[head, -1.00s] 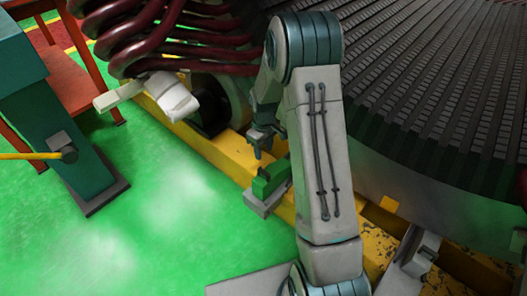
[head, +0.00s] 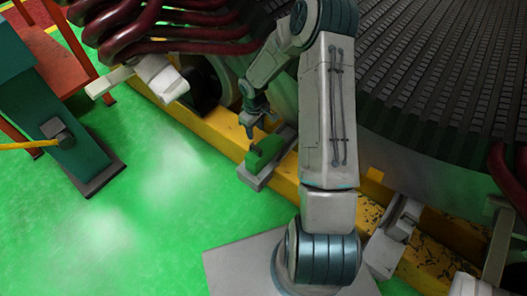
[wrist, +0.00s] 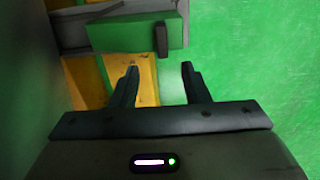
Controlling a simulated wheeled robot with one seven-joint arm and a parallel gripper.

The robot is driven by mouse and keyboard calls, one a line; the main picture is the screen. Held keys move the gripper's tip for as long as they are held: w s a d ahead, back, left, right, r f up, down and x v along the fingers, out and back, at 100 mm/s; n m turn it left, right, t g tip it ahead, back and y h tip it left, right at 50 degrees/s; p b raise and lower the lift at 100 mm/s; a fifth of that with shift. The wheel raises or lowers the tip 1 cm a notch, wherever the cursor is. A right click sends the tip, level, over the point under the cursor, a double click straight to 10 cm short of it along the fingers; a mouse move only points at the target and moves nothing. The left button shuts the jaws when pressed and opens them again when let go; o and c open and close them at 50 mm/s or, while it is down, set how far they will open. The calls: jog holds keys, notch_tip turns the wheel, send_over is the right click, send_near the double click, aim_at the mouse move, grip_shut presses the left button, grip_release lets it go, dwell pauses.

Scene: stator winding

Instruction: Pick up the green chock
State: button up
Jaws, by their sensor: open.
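The green chock (head: 265,151) is a small green block resting on a grey ledge (head: 252,180) beside the yellow beam, left of my arm in the head view. In the wrist view the green chock (wrist: 130,33) lies beyond my fingertips, with a dark upright piece at its right end. My gripper (wrist: 160,70) is open and empty, its two dark fingers apart and pointing towards the block without touching it. In the head view my gripper (head: 250,127) is just above and left of the chock. My arm hides part of the area to the right.
The yellow beam (head: 215,130) runs along the large ribbed stator (head: 435,80). Dark red coils (head: 160,30) are at the upper left. A teal stand (head: 60,120) is at the far left. Green floor (head: 150,220) is clear in front.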

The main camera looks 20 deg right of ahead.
aim_at(256, 148)
notch_tip(256, 148, down, 7)
jog(key=shift+r+b, duration=0.1)
jog(key=shift+b, duration=0.75)
notch_tip(256, 148, down, 5)
jog(key=shift+s+a+f+b, duration=0.1)
jog(key=shift+s+f+b, duration=0.1)
jog(key=shift+b, duration=1)
jog(key=shift+r, duration=0.1)
grip_shut()
